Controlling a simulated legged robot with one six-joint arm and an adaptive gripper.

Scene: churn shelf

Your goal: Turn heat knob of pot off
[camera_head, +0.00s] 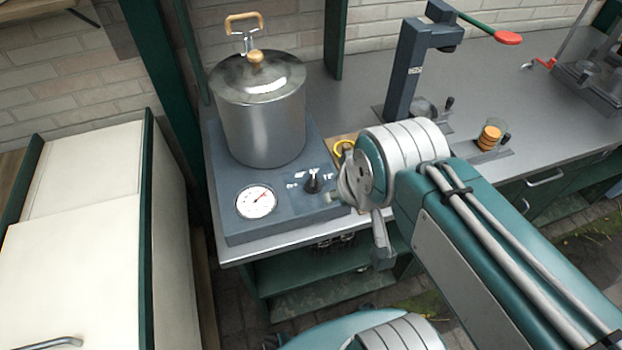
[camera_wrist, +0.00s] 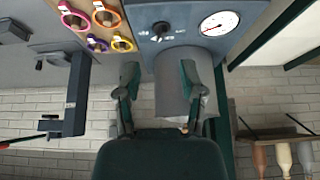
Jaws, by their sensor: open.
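The heat knob (camera_head: 314,182) is a small black knob on the front of the dark grey heater base (camera_head: 232,178), right of a round white gauge (camera_head: 256,202) with a red needle. White marks flank the knob; its exact setting is too small to read. The steel pot (camera_head: 262,125) stands lidded on the base. In the inverted wrist view, the knob (camera_wrist: 160,30) and gauge (camera_wrist: 219,24) are at the top, and the pot (camera_wrist: 172,95) shows between the fingers. My gripper (camera_wrist: 159,78) is open and empty, with its fingers apart from the knob. In the head view, my arm largely hides it.
Several coloured rings (camera_wrist: 103,17) lie on a board beside the heater base. A dark lever press (camera_head: 404,75) with a red-tipped handle stands on the grey bench (camera_head: 345,95). A white cabinet (camera_head: 90,220) is at left. The space before the knob looks clear.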

